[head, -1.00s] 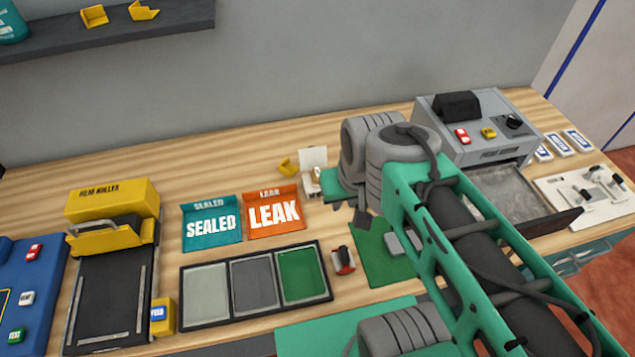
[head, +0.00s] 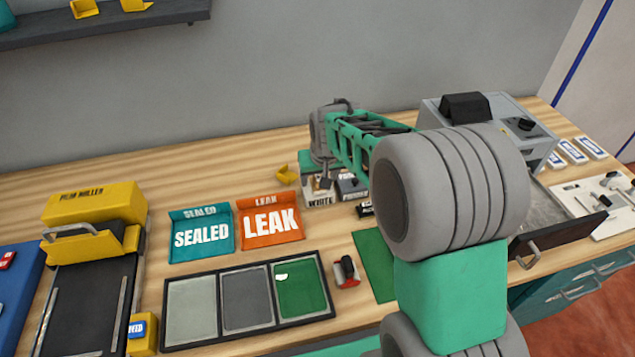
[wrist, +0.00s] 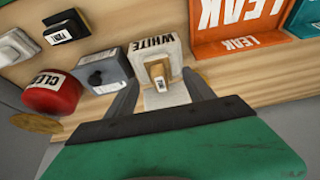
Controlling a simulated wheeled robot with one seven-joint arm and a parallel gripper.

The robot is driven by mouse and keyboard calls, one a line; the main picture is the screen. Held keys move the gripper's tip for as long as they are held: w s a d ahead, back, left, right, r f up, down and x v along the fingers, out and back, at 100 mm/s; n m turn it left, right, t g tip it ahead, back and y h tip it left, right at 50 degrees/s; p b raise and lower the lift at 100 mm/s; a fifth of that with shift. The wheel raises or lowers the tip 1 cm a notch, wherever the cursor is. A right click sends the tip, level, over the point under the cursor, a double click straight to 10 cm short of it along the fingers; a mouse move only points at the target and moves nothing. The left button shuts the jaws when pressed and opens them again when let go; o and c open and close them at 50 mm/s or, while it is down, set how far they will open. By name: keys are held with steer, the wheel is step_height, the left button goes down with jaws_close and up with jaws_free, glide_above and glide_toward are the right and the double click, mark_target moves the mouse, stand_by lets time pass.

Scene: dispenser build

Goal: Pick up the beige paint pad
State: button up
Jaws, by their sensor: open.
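A small beige block (wrist: 158,78) with a pale label sits at the front of a white box marked WHITE (wrist: 150,52) in the wrist view. I cannot tell for sure that this block is the beige paint pad. My gripper (wrist: 162,76) is open, with one finger on each side of the block; contact is not clear. A pale flat plate (wrist: 166,98) lies below the block. In the head view, the WHITE box (head: 320,203) stands on the bench under my wrist, which partly hides it.
A grey box with a black knob (wrist: 104,72) and a red CLEAR container (wrist: 50,95) stand beside the WHITE box. The orange LEAK tray (head: 270,220) and teal SEALED tray (head: 201,233) are nearby. A three-panel tray (head: 248,332) has a white mark on its green panel (head: 301,290).

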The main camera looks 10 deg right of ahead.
steer(key=shift+x, duration=1.15)
steer(key=shift+c, duration=0.5)
jaws_close()
steer(key=shift+r, duration=0.1)
